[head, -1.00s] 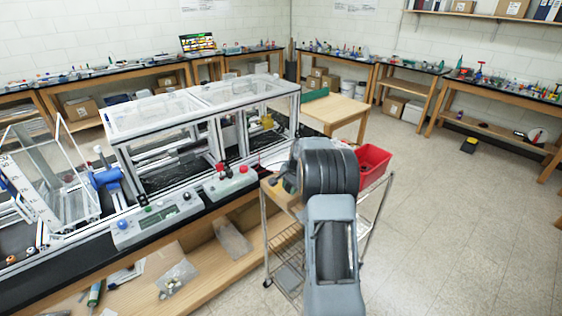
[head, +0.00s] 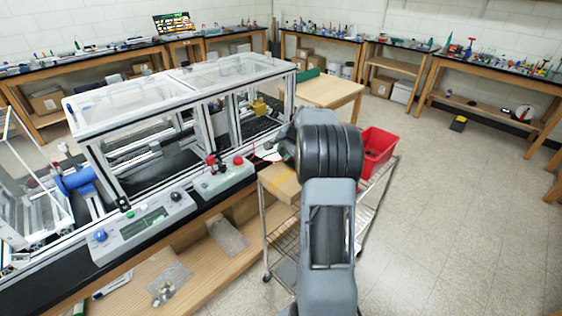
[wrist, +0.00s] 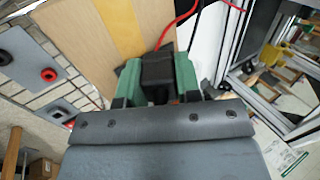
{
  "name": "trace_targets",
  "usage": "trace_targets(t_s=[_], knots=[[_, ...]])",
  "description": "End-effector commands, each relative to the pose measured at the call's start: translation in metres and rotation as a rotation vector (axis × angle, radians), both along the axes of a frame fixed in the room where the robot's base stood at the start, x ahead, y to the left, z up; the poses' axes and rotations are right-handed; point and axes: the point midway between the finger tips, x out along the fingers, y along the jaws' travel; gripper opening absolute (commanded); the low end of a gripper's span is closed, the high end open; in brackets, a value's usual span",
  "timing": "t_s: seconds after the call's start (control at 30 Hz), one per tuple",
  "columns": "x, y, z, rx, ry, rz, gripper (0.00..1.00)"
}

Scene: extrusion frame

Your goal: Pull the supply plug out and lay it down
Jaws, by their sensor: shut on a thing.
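My gripper (wrist: 158,72) has green fingers and is shut on a black block-like plug (wrist: 158,66) in the wrist view. A red cable (wrist: 176,22) runs up near the plug. The plug's lower end is hidden by the gripper, so I cannot tell whether it touches anything there. In the head view, my arm covers most of the gripper and the plug. A grey panel (wrist: 22,52) at left in the wrist view carries a red socket (wrist: 48,75) and a black socket (wrist: 5,57), both apart from the plug.
A wooden board (wrist: 70,28) with a yellow stripe lies behind the plug. A wire cart (head: 371,212) with a red bin (head: 377,150) stands by my arm. The framed enclosure (head: 172,88) and control boxes (head: 145,228) are at left. Open floor (head: 450,220) lies at right.

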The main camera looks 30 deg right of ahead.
Motion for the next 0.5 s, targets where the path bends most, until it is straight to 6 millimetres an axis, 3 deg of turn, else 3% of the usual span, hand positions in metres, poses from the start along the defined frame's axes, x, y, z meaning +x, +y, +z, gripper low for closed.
trace_targets(t_s=[0.1,0.5], knots=[[0.0,0.0,-0.019,0.003,-0.016,-0.001,0.0],[0.0,0.0,-0.036,0.006,-0.035,-0.001,0.0]])
